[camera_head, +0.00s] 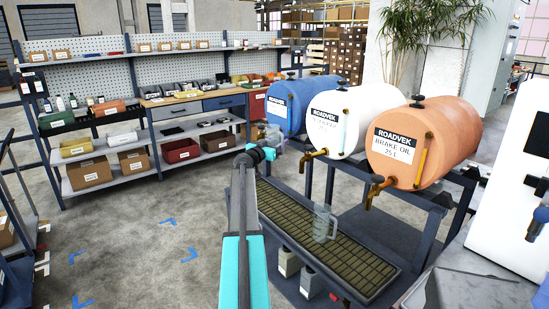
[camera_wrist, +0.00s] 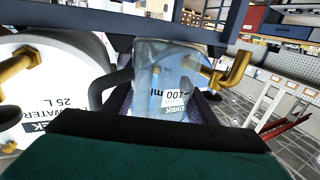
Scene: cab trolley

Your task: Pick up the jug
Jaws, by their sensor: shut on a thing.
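A clear jug (camera_wrist: 160,80) with printed markings fills the middle of the wrist view, with a dark curved handle on its left side. My gripper (camera_wrist: 160,108) is shut on this jug; the exact contact is partly hidden by the gripper body. In the head view my gripper (camera_head: 262,152) is at the far end of my arm, near the blue drum, with a clear shape (camera_head: 272,134) just beyond it. A second clear jug (camera_head: 325,223) stands upright on the grated drip tray (camera_head: 285,228), apart from my gripper.
Blue (camera_head: 290,103), white (camera_head: 335,115) and orange (camera_head: 425,140) drums with brass taps lie on a dark metal rack (camera_head: 430,215) above the tray. A shelving bench (camera_head: 140,115) with boxes and bins stands behind on the left.

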